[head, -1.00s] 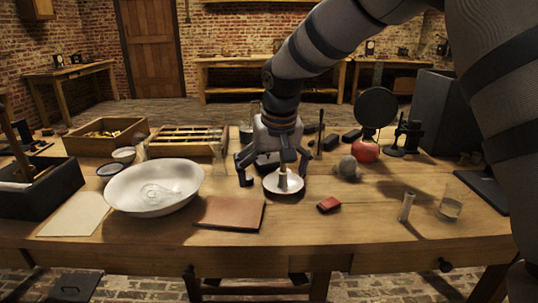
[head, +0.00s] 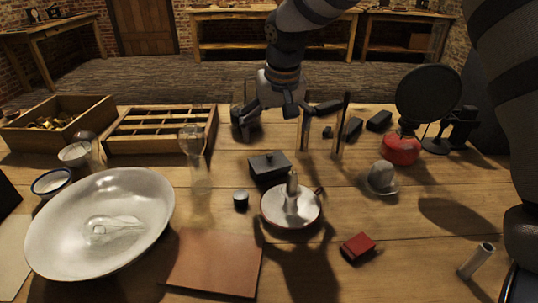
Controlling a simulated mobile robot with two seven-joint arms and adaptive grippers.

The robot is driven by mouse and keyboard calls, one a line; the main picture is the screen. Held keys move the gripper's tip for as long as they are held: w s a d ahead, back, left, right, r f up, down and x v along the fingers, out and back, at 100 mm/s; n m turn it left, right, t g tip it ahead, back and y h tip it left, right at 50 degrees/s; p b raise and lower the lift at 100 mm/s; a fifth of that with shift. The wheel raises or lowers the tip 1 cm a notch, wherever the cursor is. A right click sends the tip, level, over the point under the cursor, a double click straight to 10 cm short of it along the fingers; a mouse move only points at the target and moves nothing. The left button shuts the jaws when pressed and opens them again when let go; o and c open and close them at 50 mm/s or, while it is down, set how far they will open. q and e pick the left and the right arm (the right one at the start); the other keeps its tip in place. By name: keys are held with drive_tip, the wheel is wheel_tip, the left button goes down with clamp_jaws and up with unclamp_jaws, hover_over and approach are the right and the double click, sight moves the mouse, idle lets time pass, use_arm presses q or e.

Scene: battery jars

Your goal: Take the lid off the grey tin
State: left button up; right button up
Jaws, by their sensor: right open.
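The grey tin (head: 270,168) is a small dark box in the middle of the table, in the head view. Its flat lid, with a small knob on top, appears to sit on it. My right gripper (head: 282,118) is above and behind the tin in the picture, apart from it. Its fingers are spread and nothing shows between them. My left gripper is not in view.
A white candle dish (head: 290,222) stands just in front of the tin, with a small dark jar (head: 241,200) to the left. A glass vessel (head: 194,145) stands farther left, and upright rods (head: 340,130) to the right. A large white bowl (head: 60,235) fills the left front.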

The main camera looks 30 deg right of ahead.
sight(272, 156)
drive_tip(key=x, duration=0.3)
drive_tip(key=shift+s+a+f, duration=0.1)
drive_tip(key=shift+f, duration=0.2)
drive_tip(key=x, duration=0.2)
drive_tip(key=b+x, duration=0.1)
drive_tip(key=x, duration=0.2)
drive_tip(key=shift+w+f, duration=0.25)
drive_tip(key=shift+w, duration=0.05)
drive_tip(key=shift+r, duration=0.2)
drive_tip(key=shift+c, duration=0.6)
drive_tip(key=c, duration=1.8)
drive_tip(key=shift+s+f, duration=0.1)
clamp_jaws()
